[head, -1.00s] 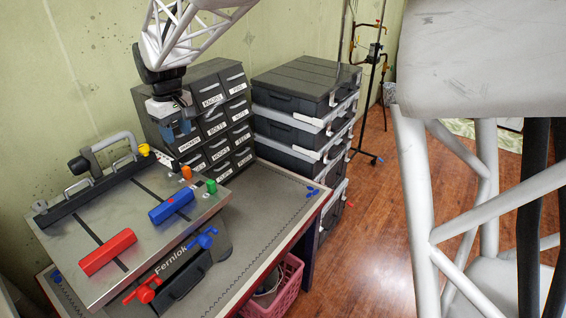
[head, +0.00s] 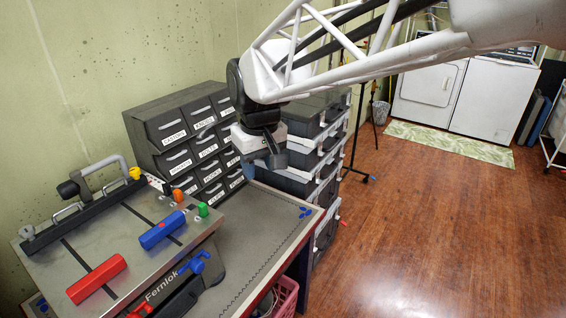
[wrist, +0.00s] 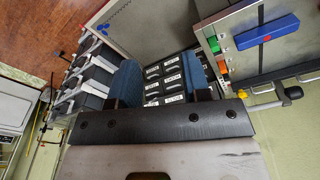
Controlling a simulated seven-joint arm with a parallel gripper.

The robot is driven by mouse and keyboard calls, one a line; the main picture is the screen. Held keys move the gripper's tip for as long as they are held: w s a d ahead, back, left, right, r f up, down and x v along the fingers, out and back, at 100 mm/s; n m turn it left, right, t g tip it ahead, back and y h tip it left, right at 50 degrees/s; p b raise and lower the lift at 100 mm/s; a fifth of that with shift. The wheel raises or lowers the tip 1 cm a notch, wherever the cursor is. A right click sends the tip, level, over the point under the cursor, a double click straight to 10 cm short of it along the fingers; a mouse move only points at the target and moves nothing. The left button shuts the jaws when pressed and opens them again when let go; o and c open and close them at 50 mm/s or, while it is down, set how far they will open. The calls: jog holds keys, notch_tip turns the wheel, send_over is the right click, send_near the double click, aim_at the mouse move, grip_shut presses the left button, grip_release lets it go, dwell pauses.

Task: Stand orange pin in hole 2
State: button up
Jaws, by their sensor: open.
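The orange pin (head: 178,195) stands upright near the right back edge of the metal plate (head: 122,230), between the yellow pin (head: 135,172) and the green pin (head: 203,210). In the wrist view the orange pin (wrist: 223,69) is at the right, outside my fingers. My gripper (head: 268,162) hangs in the air to the right of the plate, apart from every pin. In the wrist view my blue fingers (wrist: 160,84) are spread with nothing held between them. Small holes show near the pins, but I cannot tell which is hole 2.
A blue block (head: 162,230) and a red block (head: 97,279) lie on the plate. A labelled drawer cabinet (head: 178,135) stands behind the bench (head: 262,222). Stacked dark cases (head: 310,145) stand beyond my gripper. The bench's right part is mostly clear.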

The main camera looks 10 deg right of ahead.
jog(key=s+d+f+m, duration=0.2)
jog(key=s+d, duration=0.4)
jog(key=s, duration=0.3)
jog(key=s+d+f+m+t, duration=0.1)
jog(key=s+d, duration=0.4)
jog(key=s, duration=0.5)
notch_tip(320, 180, down, 2)
jog(key=shift+s+d+f+m, duration=0.15)
jog(key=shift+d+m, duration=0.2)
jog(key=shift+m, duration=0.45)
